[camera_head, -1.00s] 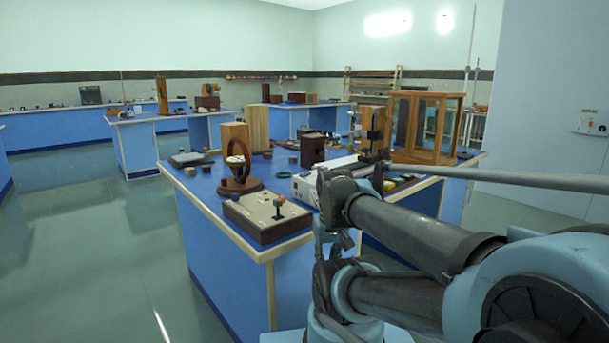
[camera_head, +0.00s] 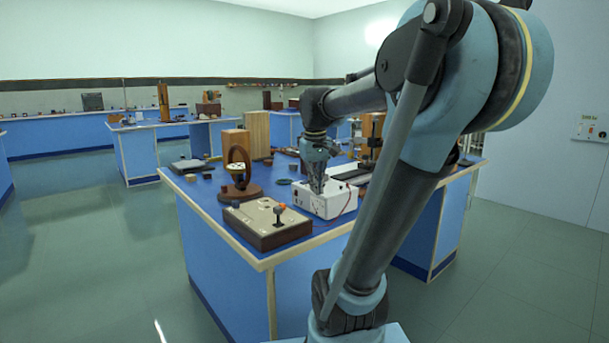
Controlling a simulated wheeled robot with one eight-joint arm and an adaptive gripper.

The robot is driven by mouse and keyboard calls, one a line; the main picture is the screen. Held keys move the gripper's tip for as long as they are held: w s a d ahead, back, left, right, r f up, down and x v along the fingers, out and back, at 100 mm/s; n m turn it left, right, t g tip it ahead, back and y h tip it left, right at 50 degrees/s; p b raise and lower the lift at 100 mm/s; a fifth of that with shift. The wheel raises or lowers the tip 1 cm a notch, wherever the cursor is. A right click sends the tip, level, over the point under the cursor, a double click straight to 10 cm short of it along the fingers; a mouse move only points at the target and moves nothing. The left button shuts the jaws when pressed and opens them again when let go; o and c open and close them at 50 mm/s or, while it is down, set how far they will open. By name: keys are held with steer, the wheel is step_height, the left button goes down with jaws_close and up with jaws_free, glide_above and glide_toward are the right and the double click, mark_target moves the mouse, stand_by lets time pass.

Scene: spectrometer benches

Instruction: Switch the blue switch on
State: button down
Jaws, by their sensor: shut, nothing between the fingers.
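No blue switch can be made out at this size. A white box (camera_head: 336,203) with a small red part and dark round marks on its front stands on the near blue bench (camera_head: 235,266). My gripper (camera_head: 318,189) points down at the white box, its fingers together and empty. The fingertips overlap the box's top in the picture; whether they touch it I cannot tell. My gripper and arm hide part of the box's top and the bench behind it.
A wooden-sided control box (camera_head: 258,228) with an orange-topped lever stands left of the white box. A round wooden stand (camera_head: 238,190) and wooden blocks (camera_head: 257,133) are behind it. Thin red leads lie at the white box's right. A small panel (camera_head: 589,128) is on the right wall.

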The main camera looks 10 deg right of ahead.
steer(key=w+r+n, duration=0.1)
steer(key=w+r, duration=0.6)
steer(key=w, duration=0.3)
step_height(320, 180, up, 5)
steer(key=n, duration=0.2)
glide_above(306, 181)
steer(key=w+a, duration=0.1)
steer(key=a, duration=0.1)
steer(key=shift+w+d+f+g+h, duration=0.2)
steer(key=shift+g+h, duration=0.1)
steer(key=shift+h, duration=0.1)
steer(key=f, duration=0.4)
steer(key=d+f, duration=0.1)
steer(key=f, duration=0.4)
steer(key=w+f, duration=0.1)
steer(key=f, duration=0.4)
steer(key=shift+d, duration=0.35)
steer(key=shift+d+f+y, duration=0.2)
steer(key=shift+f+y, duration=0.05)
steer(key=shift+y, duration=0.05)
steer(key=shift+a, duration=0.25)
steer(key=shift+s+a+r, duration=0.2)
steer(key=shift+s+a, duration=0.15)
steer(key=shift+a, duration=0.2)
